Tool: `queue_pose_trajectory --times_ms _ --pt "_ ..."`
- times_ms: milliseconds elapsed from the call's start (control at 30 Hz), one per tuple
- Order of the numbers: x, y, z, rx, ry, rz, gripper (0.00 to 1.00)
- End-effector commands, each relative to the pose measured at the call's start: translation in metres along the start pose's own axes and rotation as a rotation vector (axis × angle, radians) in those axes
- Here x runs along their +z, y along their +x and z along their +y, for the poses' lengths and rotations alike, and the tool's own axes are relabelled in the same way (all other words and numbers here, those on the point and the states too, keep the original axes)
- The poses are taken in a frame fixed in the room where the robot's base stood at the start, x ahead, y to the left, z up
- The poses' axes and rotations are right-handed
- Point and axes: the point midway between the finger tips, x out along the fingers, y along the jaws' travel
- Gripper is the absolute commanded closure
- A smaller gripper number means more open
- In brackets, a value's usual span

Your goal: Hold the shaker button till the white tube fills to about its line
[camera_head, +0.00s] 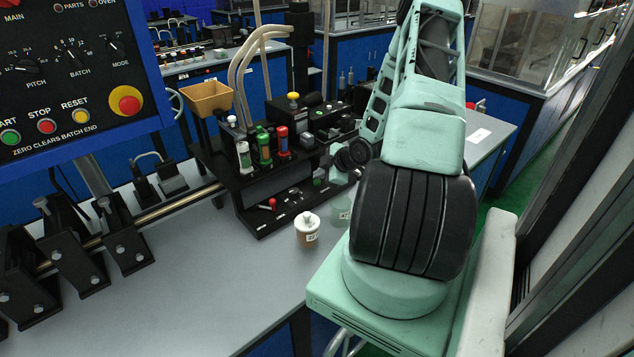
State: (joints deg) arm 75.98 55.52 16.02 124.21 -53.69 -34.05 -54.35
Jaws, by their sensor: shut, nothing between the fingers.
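The white tube (244,155) stands upright at the left of a row on the black console, beside a green tube (264,150) and a red tube (283,143). Its line and fill level are too small to read. Small controls show on the console: a red-knobbed lever (272,203), a yellow button (293,97) on top and a green button (318,182). I cannot tell which is the shaker button. My gripper (335,172) is at the console's right end, small and partly hidden by my wrist. It looks shut and empty, close to the green button; contact cannot be told.
A tan hopper (208,98) stands at the console's left. A brown, white-topped jar (307,230) and a pale green container (340,210) stand in front. A blue control panel (70,75) and black brackets (75,240) fill the left. The grey bench (210,285) is clear in front.

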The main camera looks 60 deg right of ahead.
Motion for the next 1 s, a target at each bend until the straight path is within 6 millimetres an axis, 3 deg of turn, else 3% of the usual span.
queue_pose_trajectory --times_ms 1000 --pt "0.0046 0.0062 -0.0048 -0.001 0.001 0.0 1.0"
